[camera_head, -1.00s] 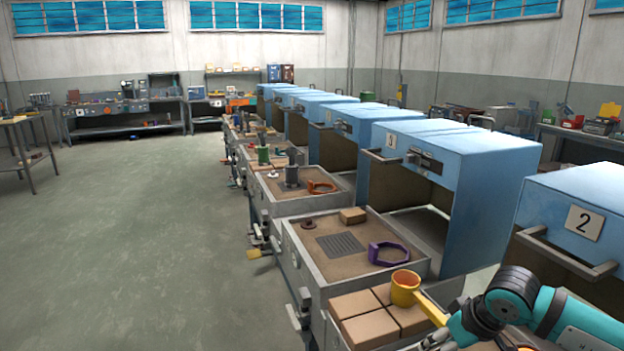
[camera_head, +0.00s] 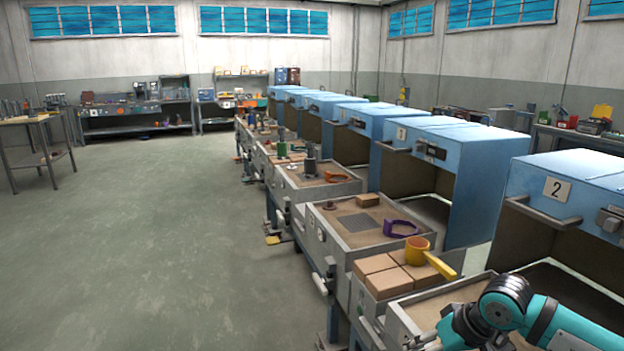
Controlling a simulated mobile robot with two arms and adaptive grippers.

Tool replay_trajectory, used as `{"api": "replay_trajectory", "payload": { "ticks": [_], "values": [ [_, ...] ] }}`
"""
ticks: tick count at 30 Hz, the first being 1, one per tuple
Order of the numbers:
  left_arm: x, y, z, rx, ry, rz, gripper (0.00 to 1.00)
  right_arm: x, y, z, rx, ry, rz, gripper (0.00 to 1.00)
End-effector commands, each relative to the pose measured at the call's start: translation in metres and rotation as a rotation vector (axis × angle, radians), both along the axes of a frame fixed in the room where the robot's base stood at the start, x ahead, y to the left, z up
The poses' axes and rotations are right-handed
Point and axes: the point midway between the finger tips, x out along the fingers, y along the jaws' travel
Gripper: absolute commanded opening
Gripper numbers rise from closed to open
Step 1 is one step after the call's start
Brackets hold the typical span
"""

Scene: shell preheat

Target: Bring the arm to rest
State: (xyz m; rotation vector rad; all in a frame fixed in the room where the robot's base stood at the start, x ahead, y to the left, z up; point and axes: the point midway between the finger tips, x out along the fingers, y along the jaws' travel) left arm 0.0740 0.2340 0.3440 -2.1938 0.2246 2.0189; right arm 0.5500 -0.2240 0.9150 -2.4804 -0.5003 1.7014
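My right arm (camera_head: 508,306), teal with a dark joint, comes in from the lower right corner. Its gripper (camera_head: 424,342) shows only partly at the bottom edge, and I cannot tell whether it is open or shut. A yellow ladle (camera_head: 418,249) rests on tan bricks (camera_head: 378,264), its handle pointing to the lower right, apart from my arm. My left arm and gripper are out of view.
Blue furnaces (camera_head: 470,160) line the right side, one marked 2 (camera_head: 557,189). Trays (camera_head: 318,232) stand before them; one holds a purple ring (camera_head: 401,229). A near tray (camera_head: 412,318) lies beside my arm. Open floor (camera_head: 170,250) is at left.

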Motion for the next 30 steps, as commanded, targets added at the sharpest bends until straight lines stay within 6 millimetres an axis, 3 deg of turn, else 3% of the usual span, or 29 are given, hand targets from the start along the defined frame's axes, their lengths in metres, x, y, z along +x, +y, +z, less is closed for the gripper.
{"api": "replay_trajectory", "payload": {
  "ticks": [8, 14, 17, 20, 22, 23, 26, 30],
  "values": [
    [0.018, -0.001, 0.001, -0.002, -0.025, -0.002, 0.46, 0.006, 0.056, -0.029, 0.42, 0.258, -0.333, 0.51],
    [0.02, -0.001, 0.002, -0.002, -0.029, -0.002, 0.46, 0.02, 0.097, -0.055, 0.869, 0.628, -0.771, 0.51],
    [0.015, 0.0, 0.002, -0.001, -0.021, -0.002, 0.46, 0.035, 0.107, -0.082, 1.173, 0.944, -1.134, 0.51],
    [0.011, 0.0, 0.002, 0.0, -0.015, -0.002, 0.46, 0.048, 0.094, -0.135, 1.518, 1.36, -1.613, 0.51],
    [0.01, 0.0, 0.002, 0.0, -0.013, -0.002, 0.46, 0.047, 0.072, -0.184, 1.737, 1.643, -1.947, 0.51],
    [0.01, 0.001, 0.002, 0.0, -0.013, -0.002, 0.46, 0.043, 0.063, -0.204, -1.688, -1.618, 1.923, 0.51],
    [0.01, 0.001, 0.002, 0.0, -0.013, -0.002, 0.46, 0.019, 0.034, -0.27, -1.379, -1.358, 1.64, 0.51],
    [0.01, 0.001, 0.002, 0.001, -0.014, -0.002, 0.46, -0.039, 0.002, -0.356, -1.064, -1.031, 1.3, 0.51]
  ]
}}
